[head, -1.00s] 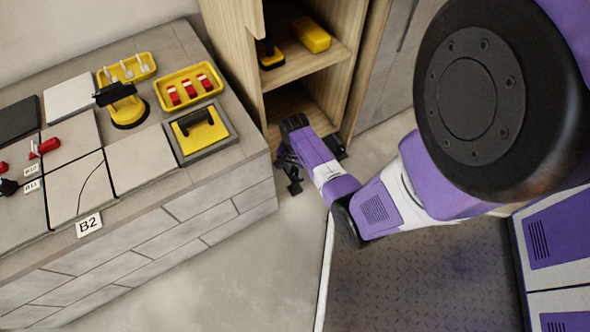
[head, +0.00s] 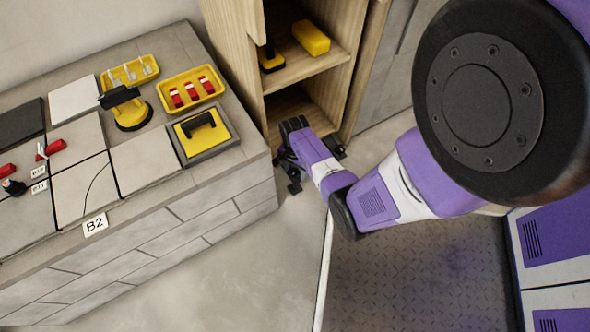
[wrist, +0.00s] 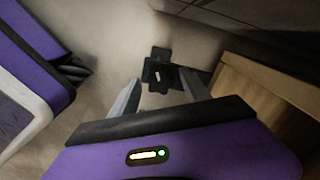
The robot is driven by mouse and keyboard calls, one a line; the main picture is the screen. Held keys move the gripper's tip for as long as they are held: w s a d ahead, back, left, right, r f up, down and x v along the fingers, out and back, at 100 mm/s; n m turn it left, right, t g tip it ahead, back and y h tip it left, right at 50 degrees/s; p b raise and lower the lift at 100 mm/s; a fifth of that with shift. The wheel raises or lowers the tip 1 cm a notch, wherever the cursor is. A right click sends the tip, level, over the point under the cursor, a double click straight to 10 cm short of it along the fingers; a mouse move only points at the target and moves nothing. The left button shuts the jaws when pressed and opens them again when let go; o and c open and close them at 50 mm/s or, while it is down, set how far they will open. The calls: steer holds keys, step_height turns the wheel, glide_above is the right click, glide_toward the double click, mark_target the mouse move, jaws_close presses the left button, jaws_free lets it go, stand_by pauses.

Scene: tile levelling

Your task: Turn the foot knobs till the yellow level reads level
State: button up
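My gripper (wrist: 161,84) is open in the wrist view, its two grey fingers apart with nothing held between them. In the head view my gripper (head: 296,165) hangs low beside the wooden cabinet, away from the tiled bench, and is partly hidden by my arm. No yellow level or foot knob can be made out for certain. A small black knob-like thing (head: 13,187) sits on the tiles at the left edge of the head view, beside red pieces (head: 52,147).
The tiled bench (head: 190,215) carries a yellow suction cup (head: 132,112), a yellow tray of red wedges (head: 215,84) and a black-handled yellow float (head: 203,133). A wooden cabinet (head: 233,70) holds a yellow block (head: 311,37). A dark object (wrist: 158,72) lies beyond my fingers. Open floor (head: 250,265) lies in front.

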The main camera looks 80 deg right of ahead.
mark_target(295, 171)
step_height(295, 171, up, 8)
steer(key=p, duration=0.4)
steer(key=shift+f, duration=0.1)
stand_by(0.6)
